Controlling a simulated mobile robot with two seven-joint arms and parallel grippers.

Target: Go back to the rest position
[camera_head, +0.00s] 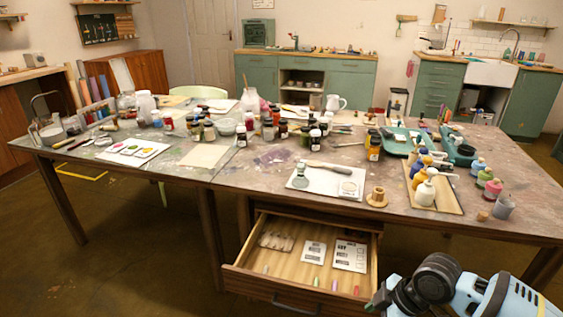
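One arm of mine, the right, shows at the bottom right. Its light blue and dark links end in a dark gripper (380,297) at the right front corner of the open drawer (300,255). A small greenish part shows at its tip. The fingers are too small and turned away to tell whether they are open or shut. My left gripper is not in view.
The long pigment table (115,160) carries many jars and bottles. The open drawer juts out from its front and holds cards and small coloured items. A white palette (130,151) lies at left, a white board (325,181) above the drawer. Floor at front left is clear.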

